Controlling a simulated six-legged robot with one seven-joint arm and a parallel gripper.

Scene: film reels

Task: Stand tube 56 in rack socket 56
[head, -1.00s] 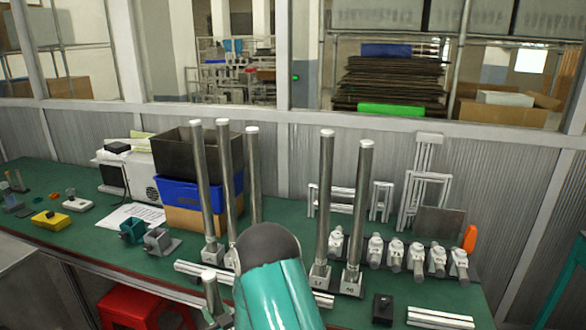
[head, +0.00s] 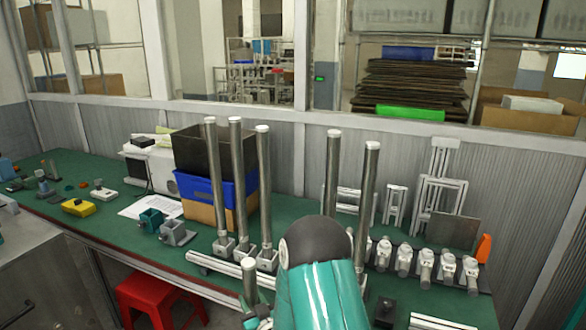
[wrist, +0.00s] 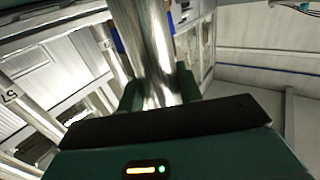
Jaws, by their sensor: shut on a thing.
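A metal tube with a pale cap (head: 249,278) stands up from my gripper (head: 252,318) at the bottom of the head view. In the wrist view the shiny tube (wrist: 152,50) lies between the two dark green fingers (wrist: 158,92), which are shut on it. No number on it is readable. Three tall capped tubes (head: 236,180) stand upright in sockets left of my arm, and two more (head: 367,190) stand right of it. My arm covers the gap between these groups and the right pair's bases, so socket 56 cannot be made out.
A metal rail (head: 236,274) lies before the left tubes. Several white fittings (head: 404,260) stand in a row at right, near an orange piece (head: 484,248). A blue bin (head: 205,190) stands behind the tubes. A mark resembling 57 (wrist: 9,97) shows in the wrist view.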

